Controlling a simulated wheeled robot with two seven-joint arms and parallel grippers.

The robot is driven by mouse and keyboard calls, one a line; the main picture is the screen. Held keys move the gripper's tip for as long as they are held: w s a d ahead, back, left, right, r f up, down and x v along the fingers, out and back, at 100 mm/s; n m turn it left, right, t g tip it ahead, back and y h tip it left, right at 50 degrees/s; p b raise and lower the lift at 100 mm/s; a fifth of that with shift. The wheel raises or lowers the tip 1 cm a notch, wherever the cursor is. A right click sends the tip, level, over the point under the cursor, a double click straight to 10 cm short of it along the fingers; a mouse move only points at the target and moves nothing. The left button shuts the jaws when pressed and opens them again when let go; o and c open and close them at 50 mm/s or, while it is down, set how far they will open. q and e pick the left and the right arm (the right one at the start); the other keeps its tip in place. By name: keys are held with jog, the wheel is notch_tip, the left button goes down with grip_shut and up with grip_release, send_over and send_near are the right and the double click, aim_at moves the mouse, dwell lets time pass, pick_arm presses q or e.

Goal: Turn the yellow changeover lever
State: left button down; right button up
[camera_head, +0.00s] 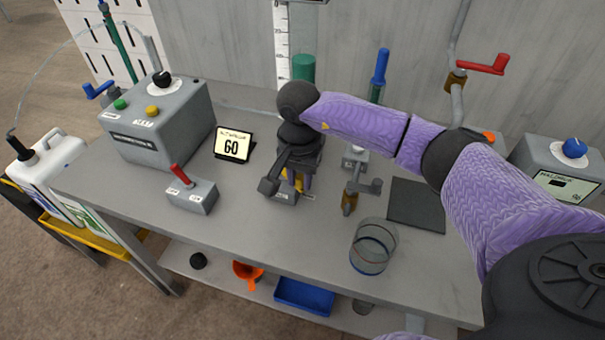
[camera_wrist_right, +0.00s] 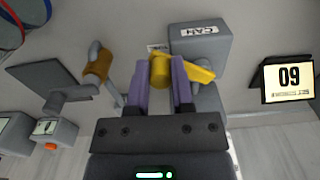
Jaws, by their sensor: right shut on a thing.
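The yellow changeover lever (camera_wrist_right: 198,74) sits on a small grey box (camera_wrist_right: 200,44) with a printed label. In the right wrist view its rounded yellow hub lies between the two purple fingers of my right gripper (camera_wrist_right: 160,88), which is shut on it. The lever's flat arm sticks out to the right past the fingers. In the head view my right gripper (camera_head: 298,184) points down at the box, and only bits of yellow show because the gripper covers the rest. My left gripper is not in view.
A sign reading 60 (camera_head: 233,144) and a red-lever box (camera_head: 190,191) stand left of the gripper. A crank valve (camera_head: 351,196), a glass beaker (camera_head: 373,246) and a dark mat (camera_head: 416,205) are to the right. The bench front between red-lever box and beaker is clear.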

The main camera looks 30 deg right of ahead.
jog(key=shift+a, duration=0.55)
jog(key=shift+w+a, duration=0.25)
jog(key=shift+a, duration=0.6)
